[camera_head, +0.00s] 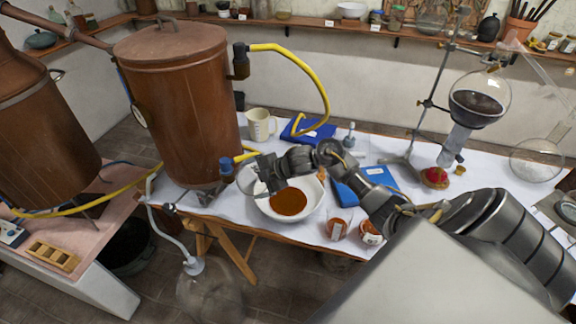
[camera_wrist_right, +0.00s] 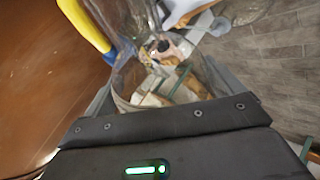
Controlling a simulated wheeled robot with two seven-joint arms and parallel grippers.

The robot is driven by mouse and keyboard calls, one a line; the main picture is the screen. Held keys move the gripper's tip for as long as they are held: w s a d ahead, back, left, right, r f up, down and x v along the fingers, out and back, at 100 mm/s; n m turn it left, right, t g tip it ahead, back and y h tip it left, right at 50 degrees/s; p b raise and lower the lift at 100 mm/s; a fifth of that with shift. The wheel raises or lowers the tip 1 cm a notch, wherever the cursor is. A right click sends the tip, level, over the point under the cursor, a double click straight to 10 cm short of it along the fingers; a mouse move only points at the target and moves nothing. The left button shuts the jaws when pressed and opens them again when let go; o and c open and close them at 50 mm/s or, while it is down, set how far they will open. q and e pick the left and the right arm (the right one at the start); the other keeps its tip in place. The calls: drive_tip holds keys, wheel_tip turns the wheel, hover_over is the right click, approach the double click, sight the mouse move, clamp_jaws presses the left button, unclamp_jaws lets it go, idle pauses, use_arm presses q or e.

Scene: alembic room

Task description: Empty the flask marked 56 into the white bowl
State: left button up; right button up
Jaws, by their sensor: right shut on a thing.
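My right gripper (camera_head: 264,172) is shut on a clear glass flask (camera_head: 247,180). It holds the flask above the left rim of the white bowl (camera_head: 316,188), close to the copper vessel. The flask looks tilted, and no number on it can be read. In the right wrist view the flask (camera_wrist_right: 165,80) sits between the fingers and looks empty and see-through. The bowl stands on the white-covered table and holds an orange-brown content (camera_head: 289,202). My left gripper is not in view.
A tall copper vessel (camera_head: 178,105) with a yellow hose (camera_head: 305,70) stands just left of the gripper. Two small jars (camera_head: 336,229) (camera_head: 370,234) stand right of the bowl near the table's front edge. A blue book (camera_head: 350,188) lies behind them. A round flask on a stand (camera_head: 478,105) is farther right.

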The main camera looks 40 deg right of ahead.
drive_tip(key=shift+a+f+n+h+b, duration=0.3)
drive_tip(key=shift+f+h, duration=0.3)
drive_tip(key=shift+f, duration=0.15)
